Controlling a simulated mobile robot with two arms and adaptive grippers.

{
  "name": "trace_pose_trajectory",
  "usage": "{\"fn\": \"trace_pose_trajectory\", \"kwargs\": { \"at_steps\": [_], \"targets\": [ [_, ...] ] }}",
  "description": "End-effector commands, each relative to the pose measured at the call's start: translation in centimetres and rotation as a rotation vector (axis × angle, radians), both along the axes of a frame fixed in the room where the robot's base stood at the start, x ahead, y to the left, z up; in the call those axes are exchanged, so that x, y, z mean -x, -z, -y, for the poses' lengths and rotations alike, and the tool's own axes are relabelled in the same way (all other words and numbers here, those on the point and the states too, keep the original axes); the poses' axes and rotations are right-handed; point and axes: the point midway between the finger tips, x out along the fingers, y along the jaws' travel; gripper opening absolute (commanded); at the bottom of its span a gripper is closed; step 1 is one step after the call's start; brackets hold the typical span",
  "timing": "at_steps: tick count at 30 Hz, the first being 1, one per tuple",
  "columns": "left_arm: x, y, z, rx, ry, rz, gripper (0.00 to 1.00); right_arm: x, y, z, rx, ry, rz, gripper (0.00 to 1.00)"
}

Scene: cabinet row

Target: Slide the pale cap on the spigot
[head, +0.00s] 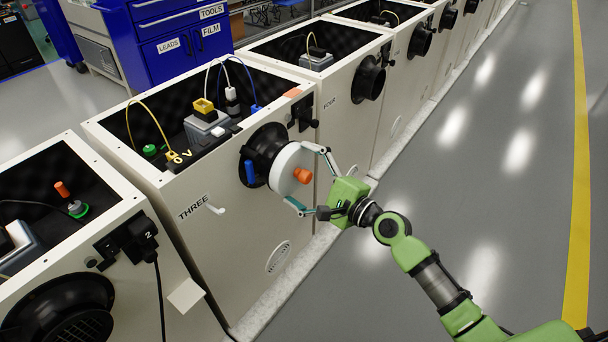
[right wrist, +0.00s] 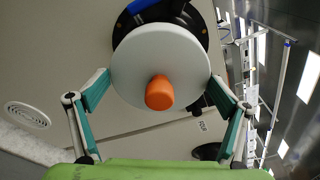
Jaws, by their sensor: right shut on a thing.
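The pale cap (head: 291,168) is a white disc with an orange knob at its centre. It is at the mouth of the black spigot (head: 257,150) on the front of cabinet three. My right gripper (head: 306,178) is shut on the cap, with its fingers at opposite sides of the rim. In the right wrist view the cap (right wrist: 160,66) fills the space between the fingers, and the black spigot flange (right wrist: 190,16) shows behind it. I cannot tell whether the cap is fully seated. My left gripper is not in view.
A blue handle (head: 250,172) sits beside the spigot. Cabinet three (head: 180,193) is open-topped with leads and devices inside. Cabinet four (head: 340,120) has an uncapped black spigot (head: 371,78). A white hook (head: 215,209) sticks out at lower left. The floor aisle (head: 480,180) is clear.

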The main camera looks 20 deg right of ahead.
Motion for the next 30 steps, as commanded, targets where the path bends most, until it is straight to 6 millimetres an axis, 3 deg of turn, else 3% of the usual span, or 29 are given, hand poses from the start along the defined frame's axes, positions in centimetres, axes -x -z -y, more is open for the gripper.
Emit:
{"fn": "trace_pose_trajectory", "kwargs": {
  "at_steps": [23, 30],
  "targets": [
    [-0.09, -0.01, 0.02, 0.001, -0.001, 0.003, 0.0, -0.09, -0.13, -0.07, -0.002, 0.0, 0.001, 0.69],
    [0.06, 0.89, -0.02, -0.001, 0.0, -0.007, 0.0, -0.16, -0.15, -0.14, -0.002, 0.0, 0.001, 0.69]
  ]
}}
